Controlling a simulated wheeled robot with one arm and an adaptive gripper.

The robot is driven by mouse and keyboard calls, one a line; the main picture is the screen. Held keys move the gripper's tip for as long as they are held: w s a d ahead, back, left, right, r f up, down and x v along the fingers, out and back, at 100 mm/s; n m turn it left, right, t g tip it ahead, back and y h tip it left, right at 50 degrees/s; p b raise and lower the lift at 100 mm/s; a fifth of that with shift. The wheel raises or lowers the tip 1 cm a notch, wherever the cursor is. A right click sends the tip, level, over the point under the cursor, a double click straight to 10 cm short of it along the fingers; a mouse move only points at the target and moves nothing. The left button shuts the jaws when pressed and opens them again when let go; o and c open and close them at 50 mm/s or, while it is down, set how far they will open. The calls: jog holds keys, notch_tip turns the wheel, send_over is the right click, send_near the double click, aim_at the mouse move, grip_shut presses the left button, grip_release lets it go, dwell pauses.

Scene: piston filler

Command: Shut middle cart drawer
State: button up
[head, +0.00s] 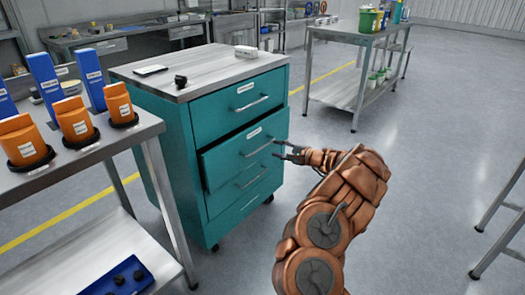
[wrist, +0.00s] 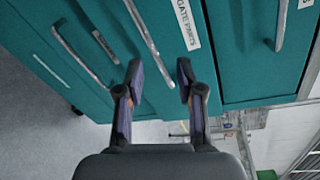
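The teal cart (head: 170,148) stands left of centre in the head view. Its middle drawer (head: 222,161) sticks out partly open, with a dark gap along its left top edge. The drawer's bar handle (head: 258,149) is on its front. My gripper (head: 280,149) is at the right end of this handle, in front of the drawer. In the wrist view my gripper (wrist: 160,70) has its two fingers apart, with the end of a bar handle (wrist: 146,35) showing between the fingertips. I cannot tell whether the fingers touch it.
A bench (head: 160,128) with orange and blue containers stands close on the left. The cart top holds a dark tablet, a small black item and a white box (head: 246,51). Another table (head: 340,95) stands behind right.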

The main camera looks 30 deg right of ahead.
aim_at(263, 147)
jog(key=shift+w+a+f+n+g+b, duration=0.1)
jog(key=shift+w+a+f+n+b, duration=0.5)
jog(key=shift+w, duration=0.85)
jog(key=shift+w+a+f+n+g+b, duration=0.15)
jog(key=shift+w+f+n, duration=0.2)
jog(key=shift+w+n, duration=0.8)
jog(key=shift+w+a+f+n+g+b, duration=0.1)
jog(key=shift+w+a+f+n+b, duration=0.25)
jog(key=shift+w, duration=1.4)
jog(key=shift+f, duration=0.15)
grip_shut()
